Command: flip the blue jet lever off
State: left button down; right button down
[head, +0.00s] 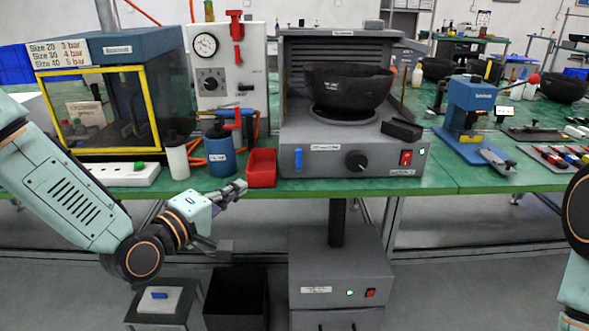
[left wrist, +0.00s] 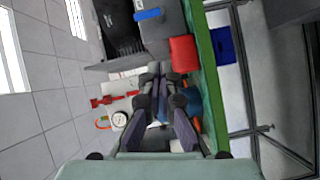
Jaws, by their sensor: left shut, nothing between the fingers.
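The blue jet lever (head: 298,159) stands upright on the left of the front face of the grey bowl machine (head: 328,163). In the left wrist view the lever (left wrist: 148,15) shows near the top, beyond the fingertips. My left gripper (head: 240,188) is in front of the bench, to the left of the lever and below it, apart from it. In the left wrist view its fingers (left wrist: 155,75) come together with nothing held. My right gripper is out of view; only part of my right arm shows at the right edge.
A red bin (head: 262,168) stands just left of the machine, close to my left gripper. A blue bottle (head: 221,152) and a white bottle (head: 177,158) stand further left. A black dial (head: 356,161) and a red switch (head: 405,158) share the machine's front.

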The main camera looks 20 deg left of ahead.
pick_arm(q)
jog(key=shift+a+r+n+t+h, duration=0.1)
jog(key=shift+r+n+t+h, duration=0.25)
jog(key=shift+r+n, duration=0.55)
jog(key=shift+w+f, duration=0.1)
jog(key=shift+f, duration=0.05)
jog(key=b, duration=0.4)
send_near(298, 157)
jog(key=w+a, duration=0.1)
jog(key=w, duration=0.5)
jog(key=shift+w+d, duration=0.45)
jog(key=shift+d, duration=0.4)
